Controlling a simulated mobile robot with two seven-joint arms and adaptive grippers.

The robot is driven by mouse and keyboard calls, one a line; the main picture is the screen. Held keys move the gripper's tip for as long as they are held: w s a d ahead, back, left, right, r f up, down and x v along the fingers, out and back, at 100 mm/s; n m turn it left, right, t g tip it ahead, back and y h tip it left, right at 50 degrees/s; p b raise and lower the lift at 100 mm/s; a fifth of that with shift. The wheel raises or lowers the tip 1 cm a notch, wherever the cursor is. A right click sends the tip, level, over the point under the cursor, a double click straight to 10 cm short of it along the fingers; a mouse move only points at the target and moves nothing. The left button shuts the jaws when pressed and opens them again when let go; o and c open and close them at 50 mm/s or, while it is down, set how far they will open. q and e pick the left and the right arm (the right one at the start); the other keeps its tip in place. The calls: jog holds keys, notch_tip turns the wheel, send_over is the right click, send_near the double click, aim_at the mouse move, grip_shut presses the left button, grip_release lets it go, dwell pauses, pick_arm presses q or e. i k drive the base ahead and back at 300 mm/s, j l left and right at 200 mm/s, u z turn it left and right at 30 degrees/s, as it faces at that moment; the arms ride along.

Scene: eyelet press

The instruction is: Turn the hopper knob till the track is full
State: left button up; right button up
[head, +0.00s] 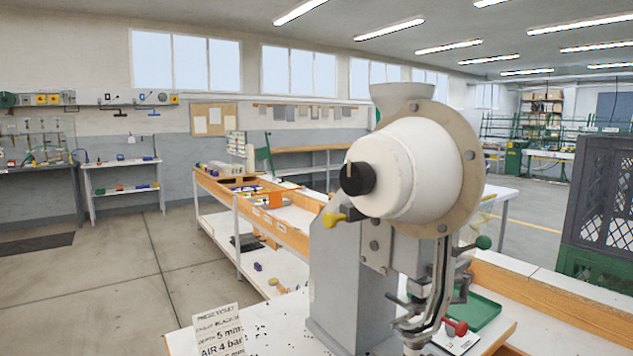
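The eyelet press stands close in front of me, with a white drum-shaped hopper (410,170) on its grey body (338,265). The black hopper knob (358,179) sits at the centre of the hopper's left-facing end, with a light pointer line on it. A pale funnel (403,97) tops the hopper. The metal track (441,285) runs down from the hopper's lower right side; how full it is cannot be made out. Neither of my grippers is in view.
A yellow-knobbed lever (334,219), a green ball knob (483,242) and a red knob (458,327) stick out around the press. A green tray (478,312) lies behind it. A printed card (218,333) stands at the front left. A dark crate (601,205) is at the right.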

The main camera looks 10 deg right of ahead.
aim_at(356, 179)
jog(key=j+z, duration=0.1)
jog(key=j, duration=0.4)
jog(key=j+z, duration=0.15)
jog(key=j, duration=0.35)
jog(key=k+j+z, duration=0.1)
jog(key=j, duration=0.35)
jog(key=k+j+z, duration=0.1)
jog(key=j, duration=0.4)
jog(key=j+z, duration=0.15)
jog(key=i, duration=0.15)
